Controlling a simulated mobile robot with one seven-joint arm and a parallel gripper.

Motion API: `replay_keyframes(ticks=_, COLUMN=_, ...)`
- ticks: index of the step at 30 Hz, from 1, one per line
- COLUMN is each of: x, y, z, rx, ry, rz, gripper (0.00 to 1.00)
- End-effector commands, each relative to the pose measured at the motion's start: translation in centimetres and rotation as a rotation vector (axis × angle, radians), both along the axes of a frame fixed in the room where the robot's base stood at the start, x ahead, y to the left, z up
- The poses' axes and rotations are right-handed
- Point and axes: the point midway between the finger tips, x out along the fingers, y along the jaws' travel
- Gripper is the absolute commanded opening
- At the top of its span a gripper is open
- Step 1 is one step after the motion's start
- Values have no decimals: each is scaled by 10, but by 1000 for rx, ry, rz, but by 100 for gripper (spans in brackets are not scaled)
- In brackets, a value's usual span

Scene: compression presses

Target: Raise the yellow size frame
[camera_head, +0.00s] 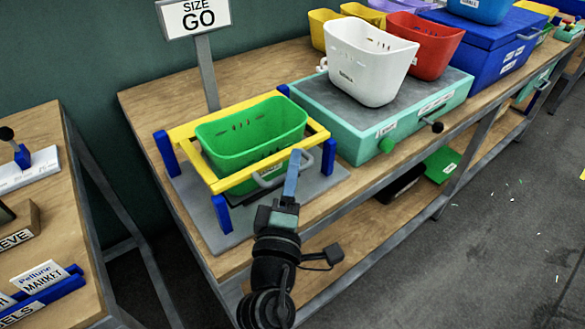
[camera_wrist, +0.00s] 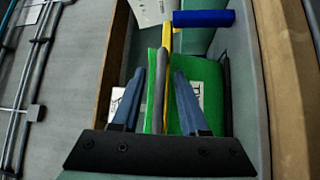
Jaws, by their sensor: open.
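My gripper (camera_head: 296,158) is at that front side, over the handle. In the wrist view my open gripper (camera_wrist: 159,74) has one blue finger on each side of the grey handle (camera_wrist: 159,88). The yellow bar (camera_wrist: 167,42) shows just behind the handle. I cannot tell whether either finger touches the handle.
A grey base plate (camera_head: 330,178) lies under the frame on the wooden bench. A "SIZE GO" sign (camera_head: 195,17) stands behind. A teal press box (camera_head: 355,145) with a white basket (camera_head: 365,65) is to the right. A red basket (camera_head: 430,45) and blue box (camera_head: 485,50) stand beyond.

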Motion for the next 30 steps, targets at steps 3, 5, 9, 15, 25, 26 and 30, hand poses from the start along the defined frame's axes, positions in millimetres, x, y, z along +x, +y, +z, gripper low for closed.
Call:
replay_keyframes(ticks=3, x=0, y=0, z=0, rx=0, ry=0, rz=0, gripper=44)
replay_keyframes(ticks=5, x=0, y=0, z=0, rx=0, ry=0, rz=0, gripper=37)
replay_keyframes(ticks=9, x=0, y=0, z=0, rx=0, ry=0, rz=0, gripper=12)
replay_keyframes(ticks=15, x=0, y=0, z=0, rx=0, ry=0, rz=0, gripper=0)
replay_keyframes(ticks=25, x=0, y=0, z=0, rx=0, ry=0, rz=0, gripper=0)
replay_keyframes(ticks=26, x=0, y=0, z=0, rx=0, ry=0, rz=0, gripper=0)
replay_keyframes(ticks=30, x=-1, y=0, z=0, rx=0, ry=0, rz=0, gripper=0)
